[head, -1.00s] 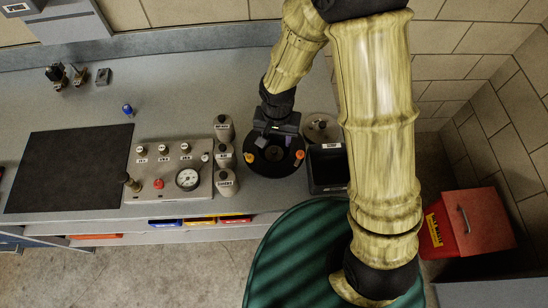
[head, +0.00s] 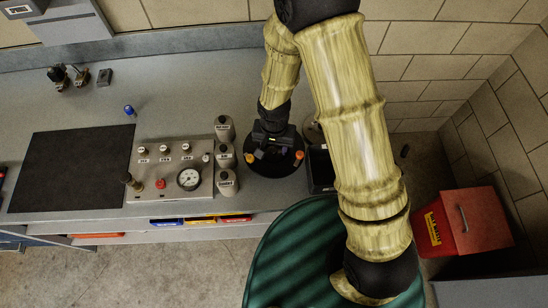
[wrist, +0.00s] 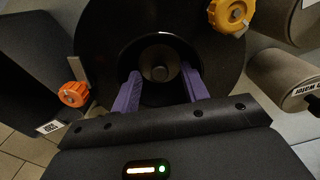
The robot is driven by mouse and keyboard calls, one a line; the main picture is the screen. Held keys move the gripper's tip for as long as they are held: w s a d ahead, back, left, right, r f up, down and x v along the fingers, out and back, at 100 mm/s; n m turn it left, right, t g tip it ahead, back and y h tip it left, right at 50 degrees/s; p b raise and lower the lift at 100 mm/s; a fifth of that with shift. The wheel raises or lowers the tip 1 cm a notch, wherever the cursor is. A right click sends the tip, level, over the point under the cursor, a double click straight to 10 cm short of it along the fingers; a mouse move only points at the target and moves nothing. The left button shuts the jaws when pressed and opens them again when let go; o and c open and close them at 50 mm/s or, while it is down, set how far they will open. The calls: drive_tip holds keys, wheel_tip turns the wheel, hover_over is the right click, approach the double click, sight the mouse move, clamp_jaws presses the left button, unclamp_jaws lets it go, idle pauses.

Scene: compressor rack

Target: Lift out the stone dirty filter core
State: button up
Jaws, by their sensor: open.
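A round black housing (head: 279,171) stands on the bench, and its open top fills the upper middle of the wrist view (wrist: 98,38). My gripper (wrist: 160,73) is open, with one purple finger on each side of the core. I cannot tell whether the fingers touch it. In the head view my gripper (head: 271,153) is over the housing and hides the core.
An orange knob (wrist: 73,94) and a yellow knob (wrist: 230,14) flank the housing. Grey canisters (head: 225,155) stand close on its left, beside a gauge panel (head: 165,180). A black bin (head: 320,168) is close on the right, partly behind my arm. The dark mat (head: 70,168) is clear.

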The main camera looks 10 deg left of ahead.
drive_tip(key=shift+c, duration=0.3)
clamp_jaws()
drive_tip(key=shift+r, duration=0.1)
wheel_tip(320, 180, up, 18)
drive_tip(key=shift+b, duration=0.45)
idle(0.4)
